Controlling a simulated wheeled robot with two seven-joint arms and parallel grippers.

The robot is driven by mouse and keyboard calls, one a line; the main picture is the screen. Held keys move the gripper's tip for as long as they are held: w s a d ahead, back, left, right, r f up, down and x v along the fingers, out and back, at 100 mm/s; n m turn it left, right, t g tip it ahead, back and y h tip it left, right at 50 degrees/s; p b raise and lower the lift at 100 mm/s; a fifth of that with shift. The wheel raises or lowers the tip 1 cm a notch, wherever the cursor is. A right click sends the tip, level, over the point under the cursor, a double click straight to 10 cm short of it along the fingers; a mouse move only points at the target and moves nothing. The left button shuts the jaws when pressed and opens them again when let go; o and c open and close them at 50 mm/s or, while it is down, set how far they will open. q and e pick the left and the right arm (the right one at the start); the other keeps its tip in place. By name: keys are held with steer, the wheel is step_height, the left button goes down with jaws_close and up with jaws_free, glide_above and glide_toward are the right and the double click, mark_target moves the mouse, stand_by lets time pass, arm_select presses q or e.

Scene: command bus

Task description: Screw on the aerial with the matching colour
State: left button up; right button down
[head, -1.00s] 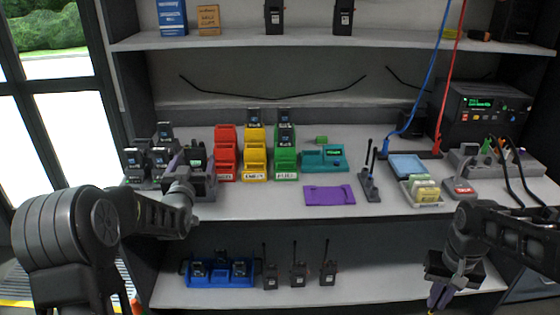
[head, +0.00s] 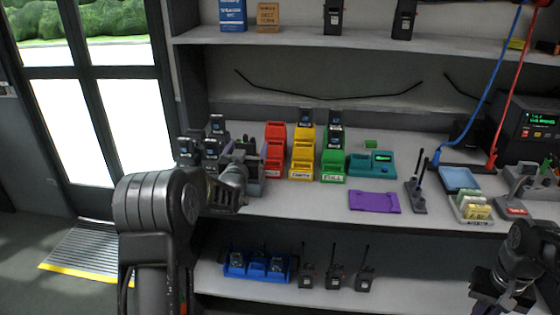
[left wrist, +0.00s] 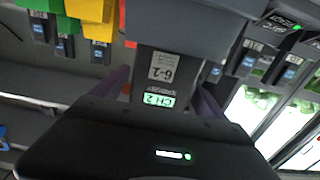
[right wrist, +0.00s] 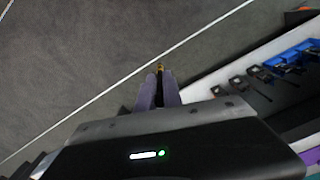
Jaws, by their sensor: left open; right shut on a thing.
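A dark radio (left wrist: 165,75) with a "6-2" label and a lit green "CH 2" screen is between the purple fingers of my left gripper (left wrist: 163,95). The fingers are apart. In the head view my left gripper (head: 243,168) is at the grey holder on the left of the worktop, mostly hidden by its own arm. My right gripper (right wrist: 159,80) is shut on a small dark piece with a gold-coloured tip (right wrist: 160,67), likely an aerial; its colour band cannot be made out. In the head view my right gripper (head: 503,290) hangs low at right, in front of the shelves.
Red (head: 274,150), yellow (head: 302,155) and green (head: 333,160) bins stand mid-worktop. Below are a blue tray (head: 257,266) and several radios (head: 335,278).

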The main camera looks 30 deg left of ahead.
arm_select(q)
steer(key=shift+c, duration=0.3)
steer(key=shift+r, duration=0.1)
steer(key=c, duration=1.4)
steer(key=shift+r, duration=0.1)
steer(key=shift+c, duration=0.3)
step_height(320, 180, up, 10)
steer(key=shift+f, duration=0.1)
jaws_close()
arm_select(e)
steer(key=shift+f, duration=0.25)
arm_select(q)
steer(key=o, duration=1.1)
jaws_free()
jaws_close()
